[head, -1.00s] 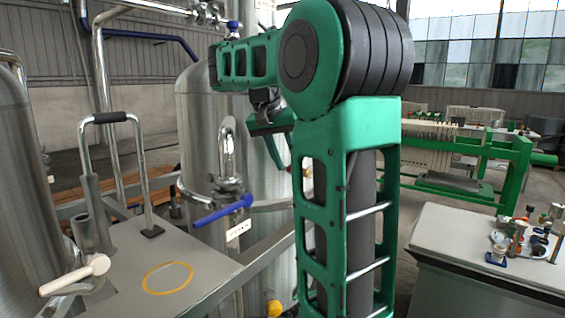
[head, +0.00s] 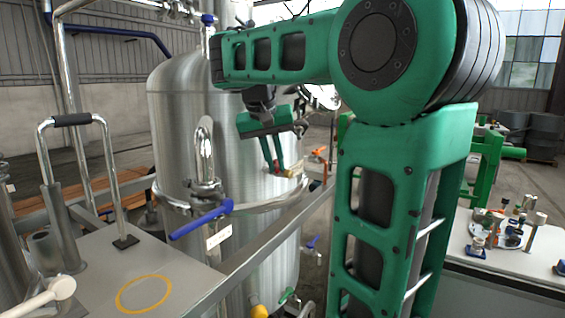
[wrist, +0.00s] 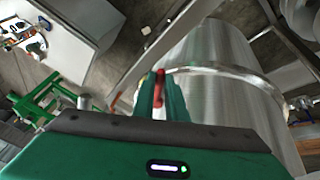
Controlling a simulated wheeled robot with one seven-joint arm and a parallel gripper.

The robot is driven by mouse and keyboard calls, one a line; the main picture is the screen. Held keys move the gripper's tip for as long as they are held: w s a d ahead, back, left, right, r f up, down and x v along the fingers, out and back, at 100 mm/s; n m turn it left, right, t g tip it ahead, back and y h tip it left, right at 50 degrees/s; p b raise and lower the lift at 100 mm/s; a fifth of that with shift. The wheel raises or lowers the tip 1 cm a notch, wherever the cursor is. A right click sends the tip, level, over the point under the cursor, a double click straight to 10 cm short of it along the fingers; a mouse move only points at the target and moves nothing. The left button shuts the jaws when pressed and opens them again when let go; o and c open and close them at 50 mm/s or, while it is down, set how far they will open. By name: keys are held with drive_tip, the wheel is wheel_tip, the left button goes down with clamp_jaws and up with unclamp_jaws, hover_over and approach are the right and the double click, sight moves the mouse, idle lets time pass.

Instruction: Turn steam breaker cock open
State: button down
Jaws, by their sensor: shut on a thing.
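My gripper (head: 273,164) points down beside the large steel tank (head: 175,125), near its upper band. Its green fingers are shut on a red handle (head: 277,165), which also shows as a small red piece between the fingers in the wrist view (wrist: 158,86). A small tan tag (head: 291,187) shows just below the fingertips. I cannot read it, and the handle's valve body is mostly hidden, so I cannot tell its turn angle.
A blue lever (head: 201,220) with a white tag (head: 219,237) sticks out at the tank's front. An orange handle (head: 319,152) is right of my gripper. A steel rail (head: 270,243) crosses before the tank. A cluttered white bench (head: 500,262) stands right.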

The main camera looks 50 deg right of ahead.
idle(0.4)
drive_tip(key=c, duration=1.8)
unclamp_jaws()
drive_tip(key=shift+o, duration=0.2)
drive_tip(key=shift+s, duration=0.1)
